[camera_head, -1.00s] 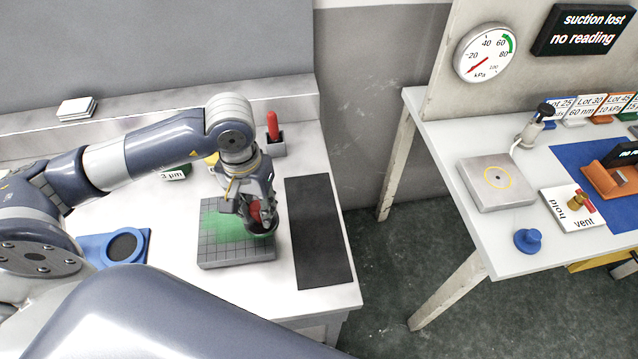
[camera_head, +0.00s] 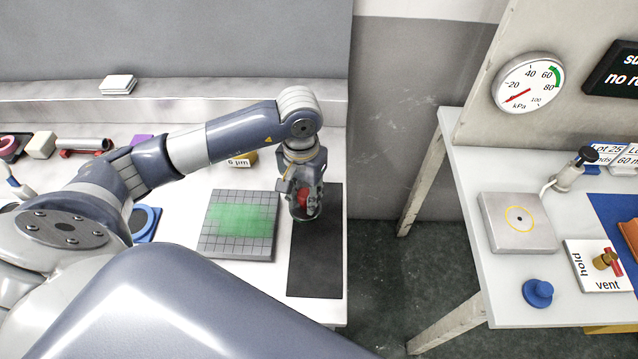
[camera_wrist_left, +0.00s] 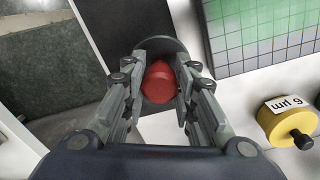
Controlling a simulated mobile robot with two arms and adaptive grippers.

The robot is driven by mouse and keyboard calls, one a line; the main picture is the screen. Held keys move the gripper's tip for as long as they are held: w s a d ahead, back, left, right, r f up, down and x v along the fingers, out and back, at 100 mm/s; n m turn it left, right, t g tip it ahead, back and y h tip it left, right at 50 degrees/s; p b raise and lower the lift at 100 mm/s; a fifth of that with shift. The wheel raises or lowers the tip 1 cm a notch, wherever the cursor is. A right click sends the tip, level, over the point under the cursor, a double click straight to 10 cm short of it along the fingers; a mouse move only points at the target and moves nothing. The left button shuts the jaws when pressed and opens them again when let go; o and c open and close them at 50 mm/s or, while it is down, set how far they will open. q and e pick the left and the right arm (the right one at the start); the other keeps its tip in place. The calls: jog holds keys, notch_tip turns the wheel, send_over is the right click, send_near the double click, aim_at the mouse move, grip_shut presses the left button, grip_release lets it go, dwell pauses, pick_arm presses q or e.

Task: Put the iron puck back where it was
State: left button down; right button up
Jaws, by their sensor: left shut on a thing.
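The iron puck is a dark round disc (camera_head: 306,213) with a red knob (camera_wrist_left: 160,84). My left gripper (camera_head: 304,198) is shut on the red knob, with fingers on both sides of it in the left wrist view. In the head view the puck shows over the left part of the black mat (camera_head: 316,262), just right of the grid plate (camera_head: 262,252) with green slurry on it. The fingers hide part of the puck. I cannot tell whether its underside touches anything. My right gripper is not in view.
A yellow 6 µm container (camera_wrist_left: 285,122) stands behind the plate. A blue holder (camera_head: 147,222) is left of the plate. Right of the bench is a floor gap, then a second table (camera_head: 462,190) with a grey block (camera_head: 510,240) and blue knob (camera_head: 538,292). The mat's front is clear.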

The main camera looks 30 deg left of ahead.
pick_arm(q)
jog(key=w, duration=0.3)
jog(key=w+p, duration=0.1)
jog(key=shift+w+d+f, duration=0.1)
jog(key=shift+w+d, duration=0.25)
jog(key=shift+w, duration=0.45)
notch_tip(320, 180, down, 3)
jog(key=shift+f+p, duration=0.2)
jog(key=shift+p, duration=0.75)
jog(key=shift+f, duration=0.15)
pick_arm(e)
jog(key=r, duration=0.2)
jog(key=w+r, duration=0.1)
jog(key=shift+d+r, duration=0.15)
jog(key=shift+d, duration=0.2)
pick_arm(q)
jog(key=shift+f+b, duration=0.2)
jog(key=shift+b, duration=0.1)
jog(key=c, duration=1.3)
grip_release()
jog(key=shift+s, duration=0.1)
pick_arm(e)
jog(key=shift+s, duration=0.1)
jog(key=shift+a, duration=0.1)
